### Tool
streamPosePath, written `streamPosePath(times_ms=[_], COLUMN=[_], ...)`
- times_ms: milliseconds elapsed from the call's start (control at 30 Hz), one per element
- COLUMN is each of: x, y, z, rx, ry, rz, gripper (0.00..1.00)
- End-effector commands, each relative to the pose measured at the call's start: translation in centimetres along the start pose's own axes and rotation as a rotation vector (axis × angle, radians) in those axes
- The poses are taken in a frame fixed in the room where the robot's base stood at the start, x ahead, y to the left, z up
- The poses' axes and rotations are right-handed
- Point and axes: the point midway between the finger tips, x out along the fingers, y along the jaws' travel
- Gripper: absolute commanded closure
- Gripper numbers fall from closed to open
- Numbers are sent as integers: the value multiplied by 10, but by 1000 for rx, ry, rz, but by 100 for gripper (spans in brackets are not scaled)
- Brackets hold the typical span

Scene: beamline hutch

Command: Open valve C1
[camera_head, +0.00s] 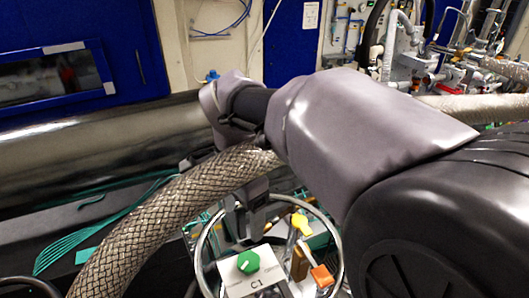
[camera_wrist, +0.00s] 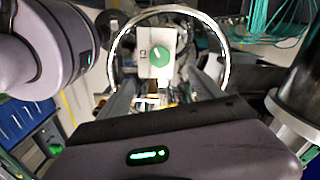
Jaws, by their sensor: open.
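Valve C1 is a white box (camera_head: 240,283) with a round green knob (camera_head: 248,262) and the label C1, low in the middle of the head view. The knob's white pointer mark is slanted. In the wrist view the green knob (camera_wrist: 159,56) is at upper centre. A shiny metal ring (camera_head: 336,249) encircles the box in the picture; it also shows in the wrist view (camera_wrist: 113,55). My gripper (camera_head: 252,222) is just behind the box in the head view, partly hidden by the hose. It is open, with nothing seen between its fingers, and apart from the knob.
A thick braided hose (camera_head: 165,212) crosses in front of my wrist. A yellow handle (camera_head: 301,223) and an orange knob (camera_head: 322,276) stand right of the box. A large metal pipe (camera_head: 110,140) runs behind. Green cables (camera_head: 90,237) lie at left.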

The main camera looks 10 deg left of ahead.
Motion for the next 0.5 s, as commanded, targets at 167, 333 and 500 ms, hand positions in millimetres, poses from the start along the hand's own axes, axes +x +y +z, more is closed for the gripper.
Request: streamPosePath(times_ms=[167,333,500], x=[48,96,137], y=[2,2,2], z=[0,0,0], rx=[0,-2,-1], ry=[-2,-2,-2], rz=[5,3,2], gripper=[24,24,24])
